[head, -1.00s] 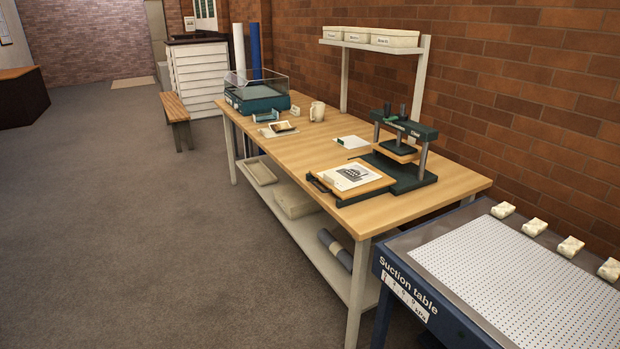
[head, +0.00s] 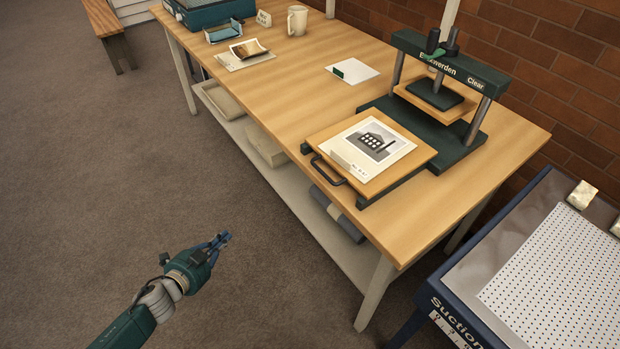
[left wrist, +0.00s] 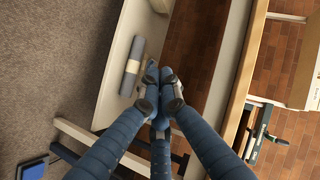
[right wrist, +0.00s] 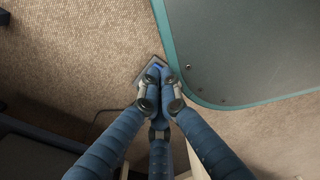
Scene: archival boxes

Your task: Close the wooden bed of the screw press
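The screw press (head: 440,75) stands on the wooden workbench, its dark green crossbar on two grey posts. Its wooden bed (head: 412,162) is slid out toward the bench's front edge, clear of the upper platen (head: 440,95). A sheet with a printed building picture (head: 370,143) lies flat on the bed. A dark handle (head: 328,172) is on the bed's front side. My left gripper (head: 224,238) is over the floor, left of the bench and apart from the handle. Its fingers meet, empty, in the left wrist view (left wrist: 158,78). My right gripper (right wrist: 159,76) is also shut and empty, outside the head view.
A white card with a green mark (head: 353,73), a mug (head: 297,20) and a blue tray (head: 235,31) are on the bench. The lower shelf (head: 305,210) holds a grey roll (head: 337,215) and boxes. The suction table (head: 505,238) stands close on the right.

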